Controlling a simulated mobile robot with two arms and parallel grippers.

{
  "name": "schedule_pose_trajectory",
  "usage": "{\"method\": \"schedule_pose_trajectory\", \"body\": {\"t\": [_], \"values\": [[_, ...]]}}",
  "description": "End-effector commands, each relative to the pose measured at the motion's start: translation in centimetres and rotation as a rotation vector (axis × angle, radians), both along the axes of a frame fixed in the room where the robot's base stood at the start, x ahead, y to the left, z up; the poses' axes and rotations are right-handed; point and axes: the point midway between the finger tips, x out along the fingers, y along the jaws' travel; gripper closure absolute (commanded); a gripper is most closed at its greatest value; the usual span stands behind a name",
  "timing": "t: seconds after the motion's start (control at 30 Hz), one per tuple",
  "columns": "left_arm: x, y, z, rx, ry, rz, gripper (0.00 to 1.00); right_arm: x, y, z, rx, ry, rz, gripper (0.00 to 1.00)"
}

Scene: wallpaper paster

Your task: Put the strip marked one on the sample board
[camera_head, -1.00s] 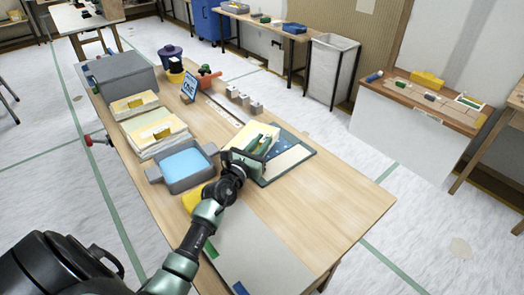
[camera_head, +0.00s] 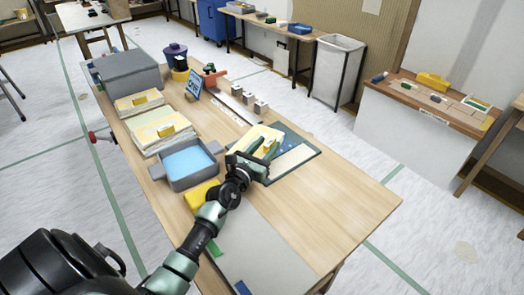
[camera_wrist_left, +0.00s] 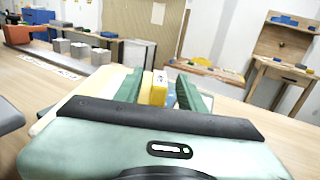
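My left gripper (camera_head: 262,151) is over the left part of the sample board (camera_head: 310,152), a dark green-edged board with a blue speckled area and a cream strip. A cream strip (camera_head: 255,132) with a yellow block (camera_head: 268,144) on it lies at the board's left side, partly hidden by my gripper. In the left wrist view the yellow block (camera_wrist_left: 158,88) stands between the two green fingers, with a gap beside the right finger. The fingers are open. I cannot read a mark on the strip. My right gripper is not in view.
Two stacks of cream sheets with yellow blocks (camera_head: 140,102) lie at the left. A grey tray with blue content (camera_head: 187,163) and a yellow sponge (camera_head: 203,194) are near my arm. A blue sign (camera_head: 194,86) stands farther back. The table's right side is clear.

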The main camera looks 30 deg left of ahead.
Motion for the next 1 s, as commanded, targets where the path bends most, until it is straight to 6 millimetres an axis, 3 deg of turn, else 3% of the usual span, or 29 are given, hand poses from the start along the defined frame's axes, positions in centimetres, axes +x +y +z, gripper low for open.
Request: {"method": "schedule_pose_trajectory", "body": {"t": [0.17, 0.4, 0.6, 0.77, 1.0], "values": [[-2.2, -0.2, 0.0, -0.001, 0.002, 0.000, 0.60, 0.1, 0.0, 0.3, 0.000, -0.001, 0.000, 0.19], [-7.5, -0.4, -0.1, 0.000, 0.003, 0.000, 0.60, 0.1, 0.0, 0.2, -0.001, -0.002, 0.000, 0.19], [-10.7, -0.6, 0.0, 0.000, 0.001, 0.000, 0.60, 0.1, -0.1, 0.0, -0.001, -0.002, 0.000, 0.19], [-11.8, -0.7, 0.1, 0.000, -0.001, 0.000, 0.60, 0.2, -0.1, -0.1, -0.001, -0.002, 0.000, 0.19], [-12.0, -0.7, 0.2, 0.000, -0.001, 0.000, 0.60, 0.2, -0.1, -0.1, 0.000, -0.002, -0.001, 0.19]]}}
